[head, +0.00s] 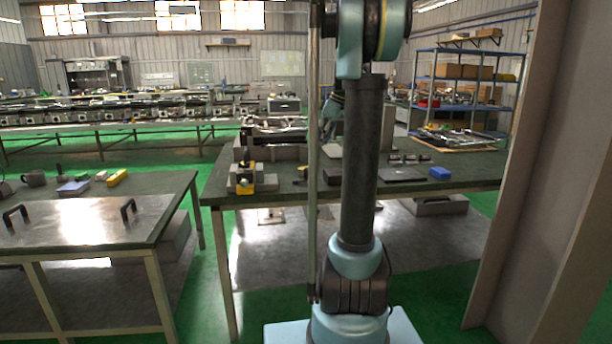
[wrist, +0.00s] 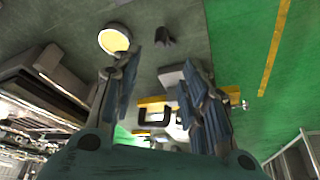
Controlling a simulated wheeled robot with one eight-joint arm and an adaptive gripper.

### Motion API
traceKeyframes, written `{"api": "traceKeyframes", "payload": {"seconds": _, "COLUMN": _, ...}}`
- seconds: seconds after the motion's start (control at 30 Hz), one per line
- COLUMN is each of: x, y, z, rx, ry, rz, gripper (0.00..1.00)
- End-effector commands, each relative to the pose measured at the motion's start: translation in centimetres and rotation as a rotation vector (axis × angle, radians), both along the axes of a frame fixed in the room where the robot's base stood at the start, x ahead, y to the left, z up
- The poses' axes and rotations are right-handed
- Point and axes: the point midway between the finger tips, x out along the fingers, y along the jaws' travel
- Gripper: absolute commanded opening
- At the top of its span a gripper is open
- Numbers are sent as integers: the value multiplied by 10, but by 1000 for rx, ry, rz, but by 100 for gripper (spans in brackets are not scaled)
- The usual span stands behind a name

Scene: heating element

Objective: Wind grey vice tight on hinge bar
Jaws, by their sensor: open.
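A grey vice (head: 232,184) with yellow parts sits at the left front corner of the middle bench in the head view. A dark upright piece rises behind it; I cannot tell whether this is the hinge bar. My gripper shows in the wrist view (wrist: 158,88), its two blue-grey fingers spread apart with nothing held between them. Beyond and between the fingertips are a grey block (wrist: 172,78) and a yellow piece with a black bracket-like shape (wrist: 154,115); I cannot tell if these belong to the vice. In the head view my gripper is partly hidden behind my arm.
A second bench (head: 90,222) with black handles stands left. Blue shelving (head: 465,80) is behind. Green floor separates the two benches.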

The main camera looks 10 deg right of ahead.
Motion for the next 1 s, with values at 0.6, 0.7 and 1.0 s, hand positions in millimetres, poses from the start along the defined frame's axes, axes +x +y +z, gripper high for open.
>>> {"api": "traceKeyframes", "payload": {"seconds": 0.6, "x": 22, "y": 34, "z": -96, "rx": 0, "ry": 0, "rz": -1, "gripper": 40}}
{"api": "traceKeyframes", "payload": {"seconds": 0.7, "x": 25, "y": 39, "z": -112, "rx": 0, "ry": 0, "rz": -1, "gripper": 40}}
{"api": "traceKeyframes", "payload": {"seconds": 1.0, "x": 33, "y": 51, "z": -146, "rx": 0, "ry": 1, "rz": -2, "gripper": 40}}
